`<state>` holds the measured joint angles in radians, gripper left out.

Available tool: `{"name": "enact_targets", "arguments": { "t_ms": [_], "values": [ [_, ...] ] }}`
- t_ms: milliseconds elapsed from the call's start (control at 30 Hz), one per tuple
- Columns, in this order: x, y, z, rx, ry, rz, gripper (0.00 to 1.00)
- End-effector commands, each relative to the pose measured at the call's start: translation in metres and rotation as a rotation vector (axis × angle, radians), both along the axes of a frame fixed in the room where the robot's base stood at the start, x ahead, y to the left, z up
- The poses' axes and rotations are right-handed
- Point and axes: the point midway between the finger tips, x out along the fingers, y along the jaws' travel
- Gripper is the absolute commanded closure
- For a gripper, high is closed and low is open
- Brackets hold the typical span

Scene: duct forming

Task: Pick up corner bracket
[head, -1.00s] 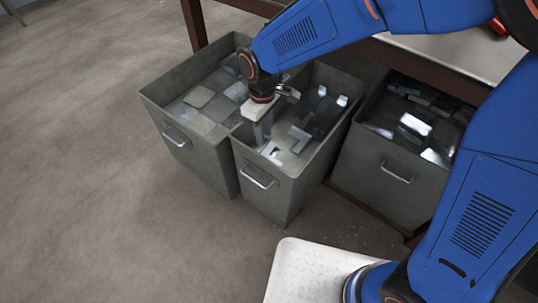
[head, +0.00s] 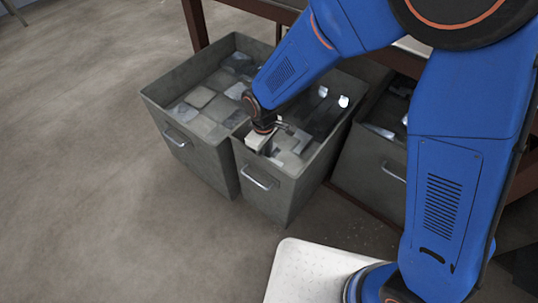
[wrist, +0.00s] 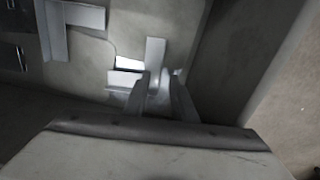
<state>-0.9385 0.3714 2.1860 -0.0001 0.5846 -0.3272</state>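In the wrist view a pale L-shaped corner bracket (wrist: 155,52) lies on the bin floor, with one leg pointing away and the other to the left. My gripper (wrist: 160,75) is open, with a finger on each side of the bracket near its corner. Contact with the bracket cannot be made out. In the head view my gripper (head: 262,148) reaches down inside the front of the middle bin (head: 262,200), and its fingers are hidden. Another corner bracket (wrist: 52,35) lies at upper left in the wrist view.
The bin's side wall (wrist: 225,55) stands close on the right in the wrist view. A left bin (head: 200,158) holds flat plates. A right bin (head: 368,182) stands partly behind my arm. A table leg (head: 194,25) rises behind the bins.

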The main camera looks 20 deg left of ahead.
Motion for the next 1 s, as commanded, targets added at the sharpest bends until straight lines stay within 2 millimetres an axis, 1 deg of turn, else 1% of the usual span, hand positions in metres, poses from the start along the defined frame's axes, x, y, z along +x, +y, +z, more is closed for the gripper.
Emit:
{"name": "enact_targets", "arguments": {
  "t_ms": [233,267,300,333,367,667,767,867,1000],
  "values": [
    [0.000,0.000,-0.002,0.000,0.000,0.000,0.76],
    [0.000,0.000,-0.002,0.000,0.000,0.000,0.81],
    [0.000,0.000,-0.002,0.000,0.000,0.000,0.90],
    [0.000,0.000,-0.002,0.000,0.000,0.000,0.97],
    [0.000,0.000,-0.002,0.000,0.000,0.000,1.00],
    [0.000,0.000,-0.001,0.001,0.000,0.000,1.00],
    [0.000,0.001,0.002,0.002,-0.002,0.000,1.00],
    [0.001,0.001,0.012,0.004,-0.002,0.000,1.00],
    [0.001,0.001,0.035,0.004,-0.003,0.000,1.00]
  ]
}}
